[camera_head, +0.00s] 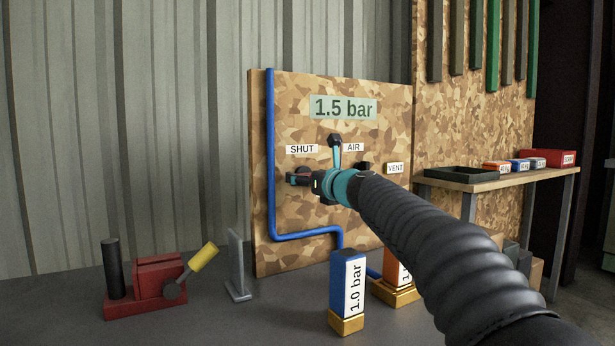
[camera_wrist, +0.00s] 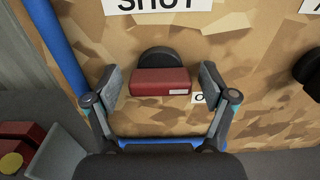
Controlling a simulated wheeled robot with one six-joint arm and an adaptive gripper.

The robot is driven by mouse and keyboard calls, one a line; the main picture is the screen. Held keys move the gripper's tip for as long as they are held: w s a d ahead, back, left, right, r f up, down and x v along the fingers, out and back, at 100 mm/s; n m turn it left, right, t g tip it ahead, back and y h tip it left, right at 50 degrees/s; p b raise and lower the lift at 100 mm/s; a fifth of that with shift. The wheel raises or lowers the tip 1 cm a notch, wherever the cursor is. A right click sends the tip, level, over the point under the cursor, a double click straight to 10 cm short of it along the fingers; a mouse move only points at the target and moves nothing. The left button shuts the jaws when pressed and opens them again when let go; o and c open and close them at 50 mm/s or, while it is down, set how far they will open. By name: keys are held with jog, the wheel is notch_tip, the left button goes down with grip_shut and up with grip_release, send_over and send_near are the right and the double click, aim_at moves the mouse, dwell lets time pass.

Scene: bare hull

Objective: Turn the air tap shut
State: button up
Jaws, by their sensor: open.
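A tap with a red block handle (camera_wrist: 160,83) and a round black hub (camera_wrist: 158,58) is on the camouflage-patterned board, below the SHUT label (camera_wrist: 157,4). The handle lies level. My gripper (camera_wrist: 161,85) is open, with one finger on each side of the red handle and a gap visible on both sides. In the head view my gripper (camera_head: 312,182) reaches the board below the SHUT label (camera_head: 301,149). The display (camera_head: 343,108) reads 1.5 bar.
A blue pipe (camera_head: 270,150) runs down the board's left side. Below stand a blue block marked 1.0 bar (camera_head: 347,285) and a red device (camera_head: 150,283). A shelf is right.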

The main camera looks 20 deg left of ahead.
jog(key=c, duration=1.2)
jog(key=shift+o, duration=0.2)
jog(key=shift+n, duration=0.3)
jog(key=n+b, duration=0.1)
jog(key=n, duration=0.2)
jog(key=shift+f+n+b, duration=0.1)
jog(key=shift+n+b, duration=0.25)
jog(key=shift+n, duration=0.05)
jog(key=n+b, duration=0.1)
jog(key=n, duration=0.3)
jog(key=shift+b, duration=0.3)
jog(key=n+b, duration=0.1)
jog(key=n, duration=0.4)
jog(key=shift+b, duration=0.4)
jog(key=shift+n+b, duration=0.75)
jog(key=shift+n, duration=1.45)
